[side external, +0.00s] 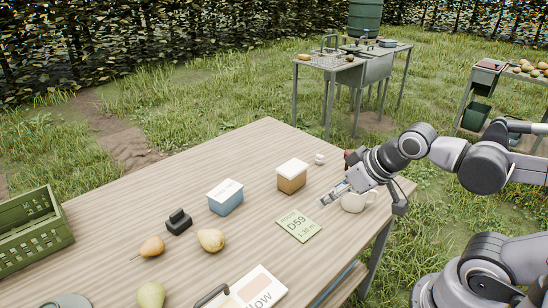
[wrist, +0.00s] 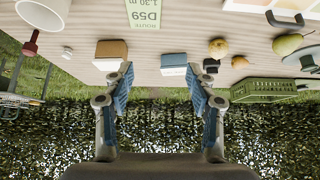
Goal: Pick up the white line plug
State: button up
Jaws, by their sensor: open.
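The small white line plug (side external: 319,159) sits on the wooden table near its far right edge, just beyond a box with a brown body and white lid. It also shows in the wrist view (wrist: 67,52), to the left of the fingers and small. My gripper (side external: 332,195) is over the right part of the table, nearer the camera than the plug and apart from it, beside a cream mug. In the wrist view my gripper (wrist: 159,80) is open, with its two blue-padded fingers spread and nothing between them.
The cream mug (side external: 352,203) is close to my gripper, and a red item (wrist: 30,46) stands near it. The brown box (side external: 291,182), a blue box (side external: 225,204), a green route card (side external: 299,226), pears (side external: 211,240) and a green crate (side external: 36,240) occupy the table (side external: 130,205).

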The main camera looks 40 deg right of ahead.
jog(key=w+d+r+n+g+h, duration=0.1)
jog(key=w+d+r+n, duration=0.15)
jog(key=w, duration=0.25)
jog(key=w+d+r+n+h, duration=0.1)
jog(key=w+d+r+n, duration=0.1)
jog(key=w+d+n, duration=0.15)
jog(key=n+g+h, duration=0.2)
jog(key=n+g, duration=0.3)
jog(key=n, duration=0.9)
send_over(320, 156)
jog(key=a, duration=0.4)
notch_tip(320, 156, down, 14)
jog(key=x, duration=1.1)
jog(key=shift+s+d+r, duration=0.1)
jog(key=shift+s+d, duration=0.2)
jog(key=shift+s, duration=0.05)
jog(key=shift+c, duration=0.3)
jog(key=c, duration=0.8)
